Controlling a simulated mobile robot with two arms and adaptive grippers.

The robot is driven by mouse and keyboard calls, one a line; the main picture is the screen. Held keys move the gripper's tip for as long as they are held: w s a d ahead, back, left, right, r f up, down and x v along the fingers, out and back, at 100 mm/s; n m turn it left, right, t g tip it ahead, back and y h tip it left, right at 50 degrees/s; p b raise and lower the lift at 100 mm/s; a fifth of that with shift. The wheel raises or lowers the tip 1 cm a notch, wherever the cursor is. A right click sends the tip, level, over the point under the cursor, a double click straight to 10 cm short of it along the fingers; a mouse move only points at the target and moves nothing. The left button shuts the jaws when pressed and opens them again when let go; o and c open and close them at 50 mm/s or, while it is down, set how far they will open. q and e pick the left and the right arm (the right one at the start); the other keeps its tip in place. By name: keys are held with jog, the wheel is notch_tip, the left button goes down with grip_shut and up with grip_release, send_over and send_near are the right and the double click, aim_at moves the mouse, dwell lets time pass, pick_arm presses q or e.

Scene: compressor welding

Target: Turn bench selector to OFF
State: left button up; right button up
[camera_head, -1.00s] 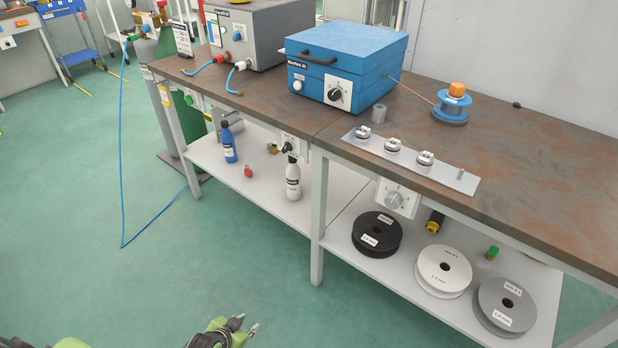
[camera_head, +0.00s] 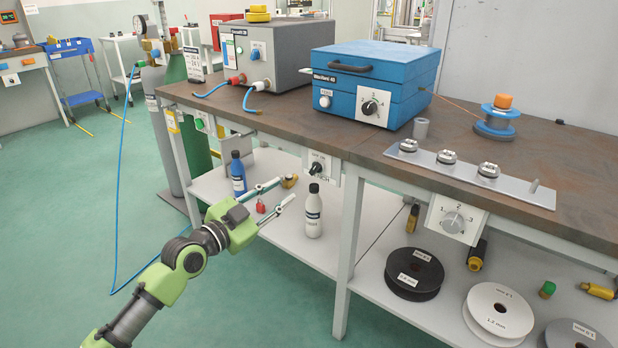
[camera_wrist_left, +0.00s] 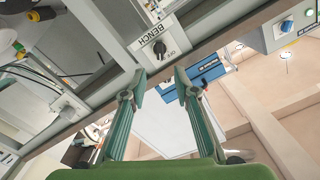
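The bench selector is a black knob (camera_head: 317,168) on a small white plate (camera_head: 327,180) fixed under the front edge of the workbench. It also shows in the wrist view as a black knob (camera_wrist_left: 160,48) beside a BENCH label (camera_wrist_left: 139,32). The print around the knob is too small to tell its setting. My left gripper (camera_head: 285,190) is open and empty, in front of the bench, left of and a little below the selector. In the wrist view its fingers (camera_wrist_left: 159,78) are spread, with the selector beyond their tips and apart from them. My right gripper is not in view.
Another selector with a grey knob (camera_head: 453,222) hangs further right on the bench edge. A white bottle (camera_head: 313,213) and a blue bottle (camera_head: 238,176) stand on the lower shelf near the gripper. A blue case (camera_head: 376,75) stands on the bench top.

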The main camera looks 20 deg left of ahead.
aim_at(313, 170)
pick_arm(q)
jog(key=b+x, duration=0.1)
jog(key=x, duration=0.9)
jog(key=shift+f, duration=0.1)
jog(key=shift+x, duration=0.8)
jog(key=shift+w+d+b, duration=0.1)
jog(key=shift+w+b, duration=0.2)
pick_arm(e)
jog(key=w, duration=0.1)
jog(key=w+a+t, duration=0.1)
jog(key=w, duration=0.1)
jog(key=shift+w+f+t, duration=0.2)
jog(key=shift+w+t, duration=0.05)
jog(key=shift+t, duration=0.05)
pick_arm(q)
jog(key=shift+c, duration=0.4)
grip_shut()
